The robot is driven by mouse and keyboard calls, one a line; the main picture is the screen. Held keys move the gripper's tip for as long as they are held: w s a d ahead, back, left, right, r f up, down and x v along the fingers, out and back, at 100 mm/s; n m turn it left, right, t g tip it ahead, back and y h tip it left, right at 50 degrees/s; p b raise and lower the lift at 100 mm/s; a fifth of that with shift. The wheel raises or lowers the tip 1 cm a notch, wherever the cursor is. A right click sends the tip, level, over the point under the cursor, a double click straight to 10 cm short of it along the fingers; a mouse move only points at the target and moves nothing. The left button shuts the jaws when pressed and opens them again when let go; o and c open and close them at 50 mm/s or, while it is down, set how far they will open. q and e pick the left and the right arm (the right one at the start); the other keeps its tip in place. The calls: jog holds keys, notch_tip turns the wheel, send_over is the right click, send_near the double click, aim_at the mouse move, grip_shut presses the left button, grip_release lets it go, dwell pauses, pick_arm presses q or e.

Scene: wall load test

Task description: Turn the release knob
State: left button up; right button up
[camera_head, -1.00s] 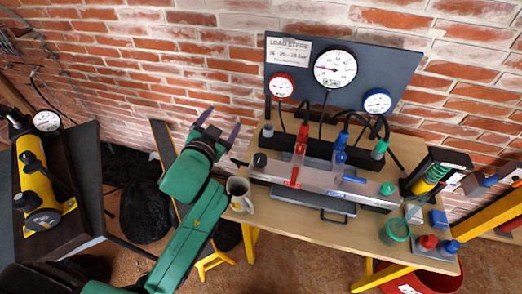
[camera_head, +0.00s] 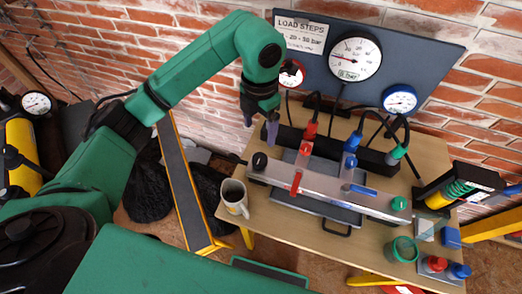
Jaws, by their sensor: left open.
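A silver manifold block (camera_head: 328,186) lies along the table's back part. A black round knob (camera_head: 260,161) sits at its left end and a green knob (camera_head: 400,203) at its right end; I cannot tell from looks alone which is the release knob. A red lever (camera_head: 296,183) and a blue lever (camera_head: 363,190) lie between them. My left gripper (camera_head: 260,125) points down, open and empty, with its purple fingertips above and behind the black knob, apart from it. My right gripper is not in view.
A gauge board (camera_head: 430,62) with a large white dial (camera_head: 354,57) stands behind the manifold, with black hoses in front. A mug (camera_head: 234,198) stands at the table's left edge.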

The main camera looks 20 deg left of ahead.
aim_at(260, 158)
pick_arm(q)
notch_tip(260, 158, down, 12)
jog(key=p, duration=0.3)
jog(key=shift+s, duration=0.1)
jog(key=shift+f, duration=0.55)
jog(key=c, duration=1.4)
